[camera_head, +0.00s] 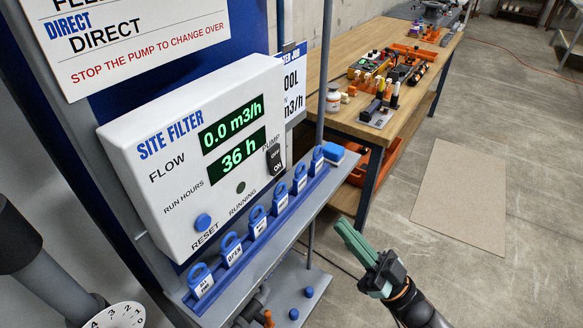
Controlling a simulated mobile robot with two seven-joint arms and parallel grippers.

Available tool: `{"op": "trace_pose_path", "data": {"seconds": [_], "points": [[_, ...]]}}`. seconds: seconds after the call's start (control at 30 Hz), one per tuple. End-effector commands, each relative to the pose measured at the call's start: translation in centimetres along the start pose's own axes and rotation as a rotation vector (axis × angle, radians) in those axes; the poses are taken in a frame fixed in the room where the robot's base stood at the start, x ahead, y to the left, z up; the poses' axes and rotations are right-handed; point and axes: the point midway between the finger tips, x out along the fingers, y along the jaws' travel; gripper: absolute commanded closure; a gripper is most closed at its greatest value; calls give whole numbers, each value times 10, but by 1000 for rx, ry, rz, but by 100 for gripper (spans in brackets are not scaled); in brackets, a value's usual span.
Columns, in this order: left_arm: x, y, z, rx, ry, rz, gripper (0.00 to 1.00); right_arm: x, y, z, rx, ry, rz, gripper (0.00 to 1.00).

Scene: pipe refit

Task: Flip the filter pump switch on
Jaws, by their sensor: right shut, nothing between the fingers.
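The white SITE FILTER panel (158,170) is on the left, its displays reading 0.0 m3/h and 36 h. The black PUMP switch (274,159) is at its right side, marked OFF above and ON below. I cannot tell for sure which way it is tilted. The RUNNING lamp (241,187) looks dark. My right gripper (345,229) is shut and empty, below and right of the panel, clear of the switch. My left gripper is not in view.
A blue RESET button (203,222) sits low on the panel. Several blue tagged padlocks (257,221) line the ledge below it. A wooden workbench (345,62) with tools stands behind. The floor to the right, with a beige mat (460,197), is open.

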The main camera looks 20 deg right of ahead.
Motion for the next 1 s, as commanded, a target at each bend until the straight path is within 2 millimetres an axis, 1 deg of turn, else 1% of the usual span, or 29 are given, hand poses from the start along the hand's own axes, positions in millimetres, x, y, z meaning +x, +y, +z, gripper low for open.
{"op": "trace_pose_path", "data": {"seconds": [0.43, 0.57, 0.67, 0.77, 1.0], "points": [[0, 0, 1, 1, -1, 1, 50, 0, -1, -2, 2, 12, -12, 100], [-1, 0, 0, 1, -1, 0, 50, 5, -1, -3, 1, 13, -12, 100], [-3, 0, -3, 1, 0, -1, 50, 16, -1, -4, 1, 15, -13, 100], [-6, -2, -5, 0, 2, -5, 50, 34, -1, -5, 2, 17, -13, 100], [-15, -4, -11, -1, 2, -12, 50, 88, -2, -6, 1, 16, -12, 100]]}}
